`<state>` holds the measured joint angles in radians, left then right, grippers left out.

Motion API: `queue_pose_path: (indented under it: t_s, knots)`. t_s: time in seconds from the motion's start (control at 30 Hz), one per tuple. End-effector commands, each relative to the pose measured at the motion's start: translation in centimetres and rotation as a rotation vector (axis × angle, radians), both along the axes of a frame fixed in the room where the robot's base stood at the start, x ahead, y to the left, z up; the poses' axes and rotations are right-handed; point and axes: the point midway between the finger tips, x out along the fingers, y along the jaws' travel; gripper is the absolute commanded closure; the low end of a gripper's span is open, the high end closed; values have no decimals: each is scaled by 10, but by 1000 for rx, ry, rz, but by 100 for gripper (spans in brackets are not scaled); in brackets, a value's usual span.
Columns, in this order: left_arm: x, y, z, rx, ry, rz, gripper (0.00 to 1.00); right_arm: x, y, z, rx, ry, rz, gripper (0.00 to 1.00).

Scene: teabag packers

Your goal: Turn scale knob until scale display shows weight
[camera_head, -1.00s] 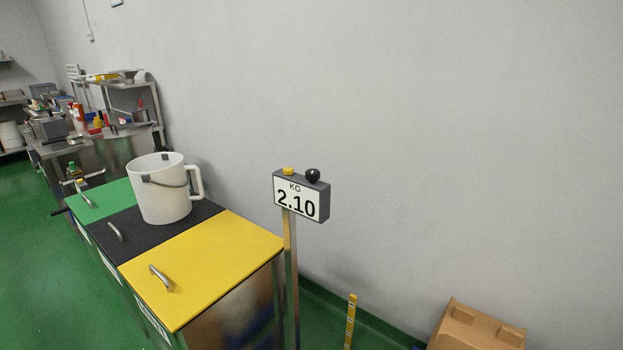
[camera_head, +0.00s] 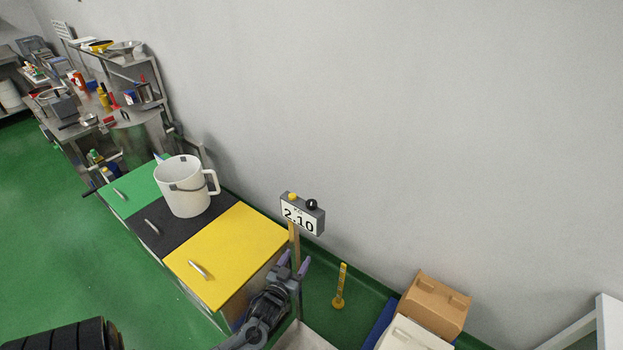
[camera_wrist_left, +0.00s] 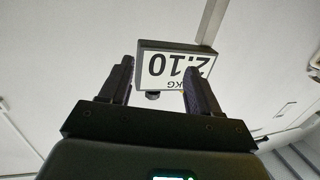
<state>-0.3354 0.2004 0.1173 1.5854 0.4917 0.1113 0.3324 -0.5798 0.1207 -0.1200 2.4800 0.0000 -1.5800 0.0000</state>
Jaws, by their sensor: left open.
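The scale display (camera_head: 301,217) is a grey box on a thin post, with a white face reading KG 2.10. A black round knob (camera_head: 312,204) and a yellow button (camera_head: 293,196) sit on its top. My left gripper (camera_head: 294,262) is open and empty, just below the display. In the left wrist view, the display (camera_wrist_left: 160,66) shows upside down beyond the open fingers (camera_wrist_left: 158,66). A dark knob (camera_wrist_left: 152,95) shows between the fingers, apart from both. My right gripper is not in view.
Green, black and yellow bin lids (camera_head: 228,252) stand left of the post, with a white jug (camera_head: 183,192) on the black one. Cardboard boxes (camera_head: 437,303) lie at lower right. A grey wall is behind the display. Space above the display is clear.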

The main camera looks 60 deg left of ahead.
Motion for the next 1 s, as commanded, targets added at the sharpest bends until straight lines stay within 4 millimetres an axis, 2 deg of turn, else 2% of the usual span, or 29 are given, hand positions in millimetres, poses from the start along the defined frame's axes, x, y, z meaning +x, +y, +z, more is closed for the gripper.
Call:
queue_pose_path:
  t_s: [0.03, 0.1, 0.3, 0.4, 0.67, 1.0]
  knots:
    - [2, 6, 35, 5, 1, 10, 38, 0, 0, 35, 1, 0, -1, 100]
    - [6, 12, 57, 9, -3, 19, 38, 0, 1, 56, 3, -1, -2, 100]
    - [18, 18, 110, 16, -29, 25, 38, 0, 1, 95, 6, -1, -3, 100]
    - [22, 19, 124, 17, -38, 25, 38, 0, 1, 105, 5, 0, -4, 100]
    - [35, 25, 133, 18, -46, 24, 38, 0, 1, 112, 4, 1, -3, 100]
    - [78, 54, 133, 17, -45, 25, 38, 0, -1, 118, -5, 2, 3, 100]
